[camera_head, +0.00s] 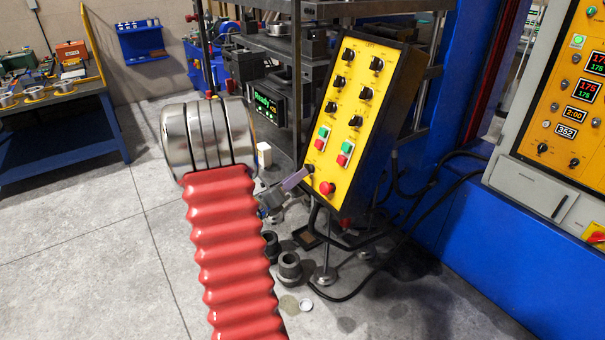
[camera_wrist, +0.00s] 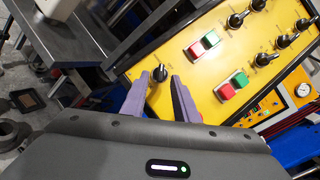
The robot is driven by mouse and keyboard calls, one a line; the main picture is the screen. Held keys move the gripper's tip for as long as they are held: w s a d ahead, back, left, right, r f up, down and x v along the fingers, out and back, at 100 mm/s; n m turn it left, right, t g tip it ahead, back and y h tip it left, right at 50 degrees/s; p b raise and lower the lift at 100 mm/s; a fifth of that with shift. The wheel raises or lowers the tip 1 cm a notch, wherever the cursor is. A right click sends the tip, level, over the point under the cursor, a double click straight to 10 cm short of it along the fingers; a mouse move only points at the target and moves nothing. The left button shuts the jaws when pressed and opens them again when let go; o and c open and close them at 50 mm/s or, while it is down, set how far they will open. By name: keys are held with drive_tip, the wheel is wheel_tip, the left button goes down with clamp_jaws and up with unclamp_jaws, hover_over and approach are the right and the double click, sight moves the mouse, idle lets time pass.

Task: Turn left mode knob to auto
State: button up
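The yellow control panel (camera_head: 341,133) in a black frame is marked LEFT at its top and stands tilted on a stand. A black mode knob (camera_head: 309,168) sits at its lower left, beside the red mushroom button (camera_head: 327,188). In the wrist view, the knob (camera_wrist: 160,73) shows between the tips of my gripper's purple fingers (camera_wrist: 160,79). The fingers are open, with a gap to the knob on both sides. Whether the tips reach its depth is unclear. The right finger partly hides the red button. In the head view my gripper (camera_head: 296,180) is at the panel's lower left edge.
Several other black knobs (camera_head: 348,54) and green and red buttons (camera_head: 324,132) are higher on the panel. A dark metal rack with a Ready screen (camera_head: 268,105) stands behind. Cables and dark round parts (camera_head: 289,265) lie on the floor. A larger press panel (camera_head: 570,95) is at right.

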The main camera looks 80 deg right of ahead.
sight(308, 169)
drive_tip(key=shift+x, duration=1.95)
drive_tip(key=shift+c, duration=0.2)
drive_tip(key=c, duration=0.6)
drive_tip(key=shift+a, duration=0.2)
clamp_jaws()
drive_tip(key=shift+w+d, duration=0.1)
drive_tip(key=shift+d, duration=0.1)
